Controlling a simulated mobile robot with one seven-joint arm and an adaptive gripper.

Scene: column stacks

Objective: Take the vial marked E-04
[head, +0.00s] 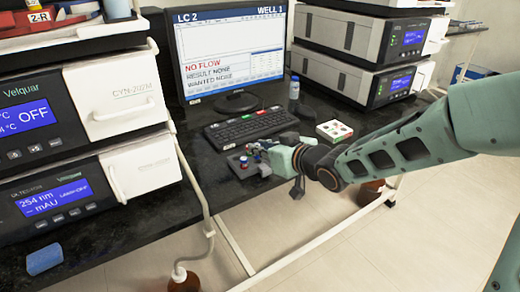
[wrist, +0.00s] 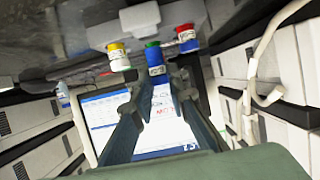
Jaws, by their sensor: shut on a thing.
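In the wrist view, my gripper (wrist: 154,72) is shut on a vial with a blue and green cap (wrist: 153,54). Its label is too small to read, so I cannot tell whether it is E-04. A yellow-capped vial (wrist: 119,58) is to its left and a red-capped vial (wrist: 187,38) to its right, both apart from the fingers. In the head view, my gripper (head: 266,156) is at a small grey block (head: 242,170) with small coloured caps, in front of the keyboard. The fingertips are hard to make out there.
A black keyboard (head: 252,128) and a monitor (head: 232,55) stand behind. A blue-capped bottle (head: 294,88) and a white box with coloured spots (head: 334,131) are nearby. Instrument stacks (head: 130,95) rise at left and right (head: 365,45). A blue block (head: 44,259) lies front left.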

